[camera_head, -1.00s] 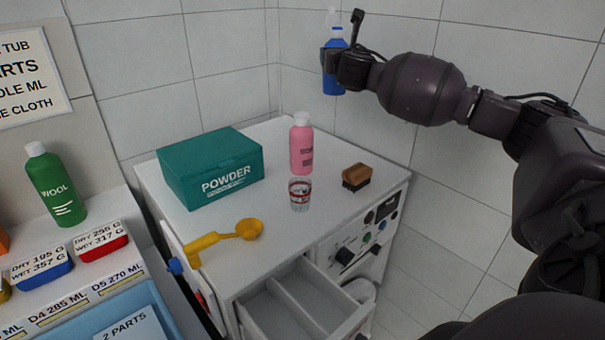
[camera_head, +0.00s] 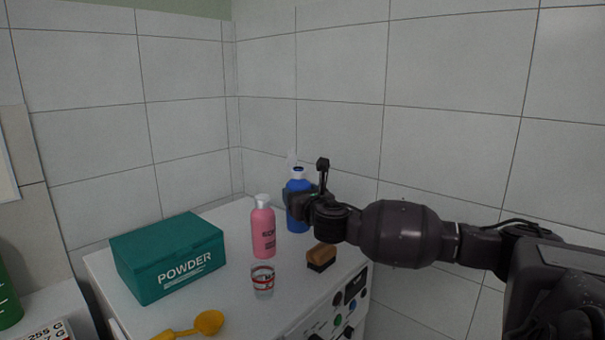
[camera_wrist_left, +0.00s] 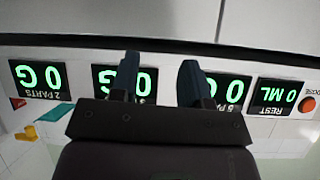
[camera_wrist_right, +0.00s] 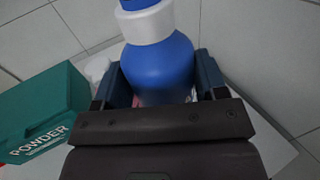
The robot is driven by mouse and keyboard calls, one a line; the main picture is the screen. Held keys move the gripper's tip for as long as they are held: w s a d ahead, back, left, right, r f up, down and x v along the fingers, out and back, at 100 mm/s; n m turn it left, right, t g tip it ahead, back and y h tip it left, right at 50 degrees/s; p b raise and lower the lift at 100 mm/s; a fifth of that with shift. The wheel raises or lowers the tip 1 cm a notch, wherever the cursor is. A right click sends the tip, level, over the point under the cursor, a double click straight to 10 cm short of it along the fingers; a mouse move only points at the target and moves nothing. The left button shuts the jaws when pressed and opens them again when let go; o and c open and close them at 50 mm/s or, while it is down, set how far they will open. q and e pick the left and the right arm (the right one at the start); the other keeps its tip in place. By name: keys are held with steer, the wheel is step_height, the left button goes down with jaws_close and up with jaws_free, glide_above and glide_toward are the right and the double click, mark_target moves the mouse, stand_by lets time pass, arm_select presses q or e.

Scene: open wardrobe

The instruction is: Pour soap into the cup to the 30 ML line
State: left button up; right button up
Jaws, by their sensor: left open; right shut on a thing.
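My right gripper (camera_head: 304,205) is shut on a blue bottle (camera_head: 298,219) with a white collar, held upright behind and right of the pink bottle. The blue bottle (camera_wrist_right: 160,65) fills the space between the fingers in the right wrist view. A small clear cup (camera_head: 262,284) with red markings stands on the white top, in front of the pink bottle (camera_head: 263,232); its fill level is too small to read. I cannot tell whether the blue bottle touches the top. My left gripper (camera_wrist_left: 154,80) is open and empty, seen only in its wrist view, in front of green-digit displays.
A teal powder box (camera_head: 168,258) stands left of the cup. A brown brush (camera_head: 321,257) lies to its right, and a yellow scoop (camera_head: 208,322) lies in front. Tiled walls (camera_head: 330,80) close off the back. A display reading 0 ML (camera_wrist_left: 277,96) shows in the left wrist view.

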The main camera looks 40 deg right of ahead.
steer(key=s+a+r+n+y, duration=0.1)
steer(key=s+a+r+y, duration=0.1)
steer(key=s+a, duration=0.2)
steer(key=s+a+r+n+t+y, duration=0.1)
steer(key=s+a, duration=0.3)
steer(key=a, duration=0.5)
steer(key=shift+r+n+y, duration=0.5)
steer(key=shift+n+y, duration=0.1)
steer(key=shift+y, duration=0.2)
